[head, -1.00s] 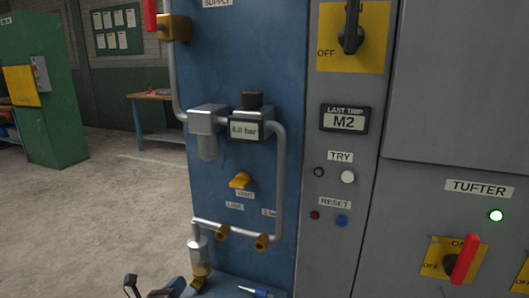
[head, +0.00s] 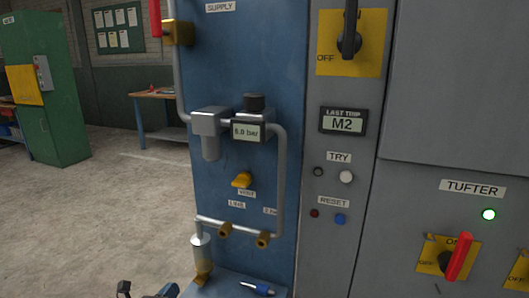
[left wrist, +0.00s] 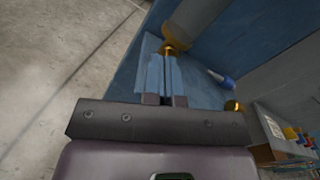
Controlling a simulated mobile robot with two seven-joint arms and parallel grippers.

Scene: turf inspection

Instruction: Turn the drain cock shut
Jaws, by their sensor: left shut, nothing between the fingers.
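The drain cock (head: 203,279) is a small brass fitting under the clear filter bowl (head: 201,253), low on the left of the blue panel in the head view. In the left wrist view the brass drain cock (left wrist: 170,48) shows below the bowl (left wrist: 195,27), just beyond my fingertips. My left gripper (head: 169,290) is at the bottom edge of the head view, left of the cock and mostly cut off. Its two blue fingers (left wrist: 164,68) are closed together and hold nothing. Whether they touch the cock I cannot tell. My right gripper is not in view.
A blue pen-like item (head: 258,289) lies on the ledge right of the bowl. Brass fittings (head: 263,240) and a yellow vent valve (head: 242,180) are on the panel above. The grey control cabinet (head: 420,120) stands to the right. Open floor (head: 110,220) lies to the left.

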